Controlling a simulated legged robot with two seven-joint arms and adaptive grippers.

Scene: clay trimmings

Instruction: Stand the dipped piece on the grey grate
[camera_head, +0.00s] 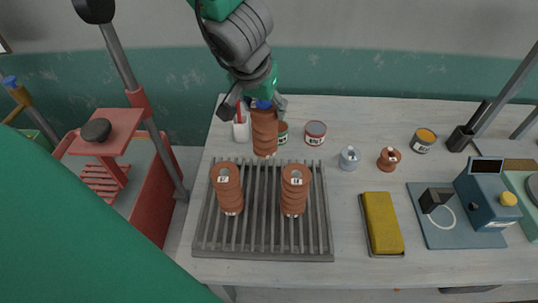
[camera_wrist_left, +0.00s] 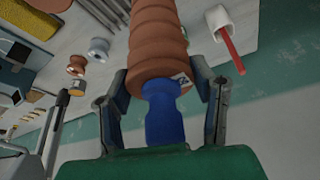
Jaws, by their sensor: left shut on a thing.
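My left gripper (camera_head: 254,107) points down and is shut on a ribbed terracotta piece (camera_head: 265,135) with a blue top. In the left wrist view, the fingers (camera_wrist_left: 160,82) flank the piece's blue end (camera_wrist_left: 162,112), and the ribbed clay body (camera_wrist_left: 157,38) extends away from me. The held piece hangs roughly upright at the back edge of the grey grate (camera_head: 264,244); its lower end appears clear of the bars, but the gap is hard to judge. Two similar ribbed pieces, left (camera_head: 228,192) and right (camera_head: 294,194), stand on the grate. My right gripper is out of view.
A yellow sponge (camera_head: 383,222) lies right. The grate's front strip is free.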

